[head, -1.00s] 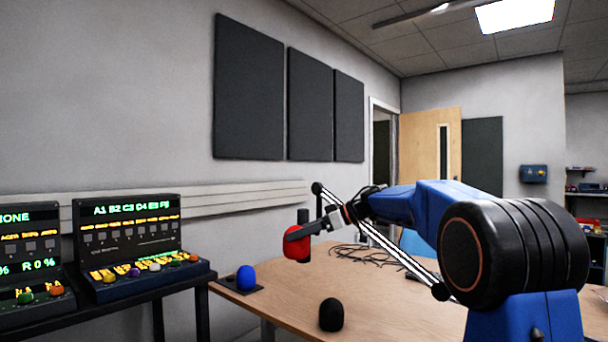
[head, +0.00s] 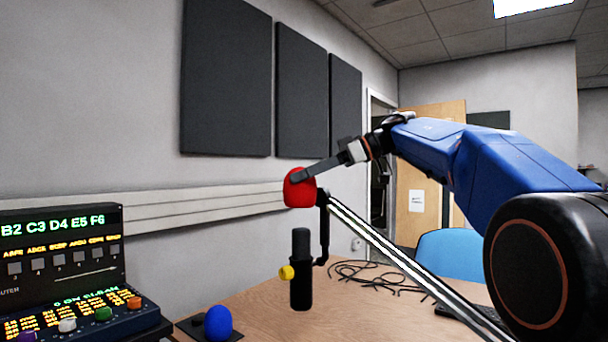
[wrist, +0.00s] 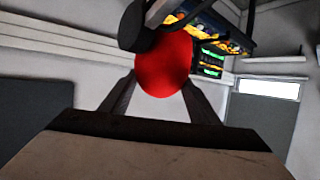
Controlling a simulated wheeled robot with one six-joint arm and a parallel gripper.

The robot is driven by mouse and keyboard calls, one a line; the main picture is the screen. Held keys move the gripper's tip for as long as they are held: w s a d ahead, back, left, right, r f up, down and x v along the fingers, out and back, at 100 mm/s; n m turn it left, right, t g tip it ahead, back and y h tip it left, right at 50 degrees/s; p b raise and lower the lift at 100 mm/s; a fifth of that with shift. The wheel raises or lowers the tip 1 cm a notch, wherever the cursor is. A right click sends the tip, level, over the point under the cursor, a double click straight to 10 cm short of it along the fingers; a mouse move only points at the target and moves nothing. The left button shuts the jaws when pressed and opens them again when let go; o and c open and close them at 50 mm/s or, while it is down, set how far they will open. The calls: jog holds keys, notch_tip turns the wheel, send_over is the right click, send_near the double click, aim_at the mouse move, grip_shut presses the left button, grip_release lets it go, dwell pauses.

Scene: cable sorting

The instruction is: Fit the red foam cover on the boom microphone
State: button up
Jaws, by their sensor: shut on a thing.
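The red foam cover (head: 299,190) is held in my gripper (head: 303,175), whose fingers are shut on it. It also shows between the two fingers in the wrist view (wrist: 164,70). The boom microphone (head: 301,272) is a black upright cylinder with a narrower bare top, hanging from its boom arm over the table. The cover is above the microphone's top in the head view, with a gap between them. In the wrist view a dark round shape overlaps the cover's upper left; I cannot tell if they touch.
A blue foam cover (head: 218,322) sits on a dark pad (head: 190,325) at the table's left edge. A mixing console (head: 75,318) stands at the far left. The boom arm (head: 385,255) slants down to the right. Loose cables (head: 375,275) and a blue chair (head: 450,255) are behind.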

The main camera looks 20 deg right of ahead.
aim_at(306, 191)
jog(key=shift+f, duration=2.1)
